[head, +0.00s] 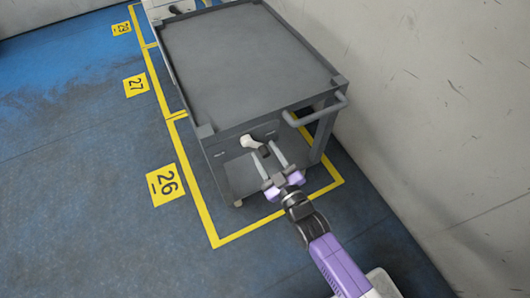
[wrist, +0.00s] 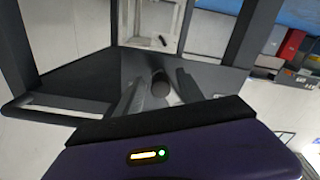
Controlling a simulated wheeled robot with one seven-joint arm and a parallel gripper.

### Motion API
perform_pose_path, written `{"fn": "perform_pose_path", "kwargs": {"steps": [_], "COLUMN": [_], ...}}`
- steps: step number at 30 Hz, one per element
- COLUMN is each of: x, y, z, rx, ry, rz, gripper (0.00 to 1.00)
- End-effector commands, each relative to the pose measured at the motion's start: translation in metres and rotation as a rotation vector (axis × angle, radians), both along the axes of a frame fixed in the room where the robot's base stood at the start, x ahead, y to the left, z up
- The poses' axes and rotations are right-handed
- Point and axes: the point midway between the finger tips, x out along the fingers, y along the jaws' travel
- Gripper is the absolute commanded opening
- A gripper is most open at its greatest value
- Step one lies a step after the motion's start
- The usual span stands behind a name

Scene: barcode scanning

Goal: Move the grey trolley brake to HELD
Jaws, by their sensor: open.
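The grey trolley (head: 245,55) stands against the wall inside a yellow floor outline. On its near end panel is a brake lever (head: 250,142) with a pale part and a dark end. Small marks on the panel at either side of the lever are too small to read. My gripper (head: 264,151) is open at this panel, its two fingers reaching either side of the lever's dark end. In the wrist view, a round dark knob (wrist: 160,88) shows between the open fingers; I cannot tell whether either finger touches it.
A push handle (head: 318,110) sticks out from the trolley's right end, close to my gripper. A pale wall (head: 430,100) runs along the right. Blue floor (head: 80,200) is open on the left, with yellow number plates such as 26 (head: 166,185).

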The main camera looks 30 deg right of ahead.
Motion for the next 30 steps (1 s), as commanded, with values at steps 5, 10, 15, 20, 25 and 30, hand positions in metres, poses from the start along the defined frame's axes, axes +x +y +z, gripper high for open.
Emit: {"fn": "perform_pose_path", "kwargs": {"steps": [5, 10, 15, 20, 25, 30], "x": [0.0094, 0.0099, 0.0097, 0.0097, 0.0097, 0.0099], "y": [0.0, 0.0001, 0.0002, 0.0002, 0.0001, -0.0001], "z": [-0.0004, -0.0001, 0.0, 0.0001, 0.0005, 0.0012], "rx": [0.001, 0.001, 0.001, 0.001, 0.002, 0.002], "ry": [0.0, 0.001, 0.0, 0.0, -0.001, -0.002], "rz": [0.0, 0.0, 0.0, 0.0, 0.0, 0.0], "gripper": [0.45, 0.45, 0.25, 0.0, 0.0, 0.0]}}
